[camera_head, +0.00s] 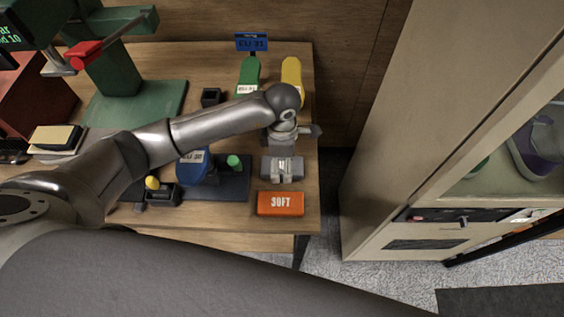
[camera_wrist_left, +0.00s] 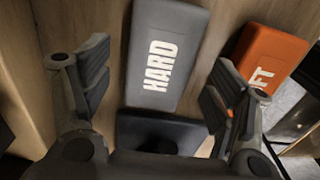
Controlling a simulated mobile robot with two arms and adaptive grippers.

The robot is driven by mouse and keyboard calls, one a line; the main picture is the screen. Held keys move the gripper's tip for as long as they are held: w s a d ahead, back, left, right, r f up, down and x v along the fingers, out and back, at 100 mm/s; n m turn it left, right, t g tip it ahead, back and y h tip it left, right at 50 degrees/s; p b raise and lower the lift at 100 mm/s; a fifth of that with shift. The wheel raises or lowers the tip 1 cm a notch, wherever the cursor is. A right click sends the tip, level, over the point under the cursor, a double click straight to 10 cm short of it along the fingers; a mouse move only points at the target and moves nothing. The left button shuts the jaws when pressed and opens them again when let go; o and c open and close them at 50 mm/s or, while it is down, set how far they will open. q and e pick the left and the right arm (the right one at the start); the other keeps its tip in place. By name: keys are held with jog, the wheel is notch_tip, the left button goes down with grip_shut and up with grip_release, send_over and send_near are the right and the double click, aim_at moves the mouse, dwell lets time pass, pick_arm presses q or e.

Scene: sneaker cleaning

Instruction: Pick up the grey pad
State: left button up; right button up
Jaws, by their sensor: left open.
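The grey pad (camera_wrist_left: 165,55) is a flat block with white "HARD" lettering in the left wrist view. It lies on the table and shows ahead of and between the fingers of my open left gripper (camera_wrist_left: 158,85). In the head view the grey pad (camera_head: 268,169) lies just behind the orange pad, and my left gripper (camera_head: 283,163) is over it, partly covering it. The gripper holds nothing; whether a finger touches the pad I cannot tell. My right gripper is not in view.
The orange pad (camera_head: 281,203) lies close beside the grey one, near the front edge. A dark mat (camera_head: 236,185) with a blue item lies to the left. Green (camera_head: 248,70) and yellow (camera_head: 291,72) items stand behind. A cabinet (camera_head: 375,190) stands right of the table.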

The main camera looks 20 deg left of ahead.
pick_arm(q)
jog(key=shift+f, duration=0.95)
jog(key=shift+c, duration=0.2)
jog(key=c, duration=1.2)
jog(key=shift+o, duration=0.2)
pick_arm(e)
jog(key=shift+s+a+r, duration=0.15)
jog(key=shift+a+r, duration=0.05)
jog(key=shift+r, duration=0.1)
pick_arm(q)
jog(key=shift+w, duration=0.1)
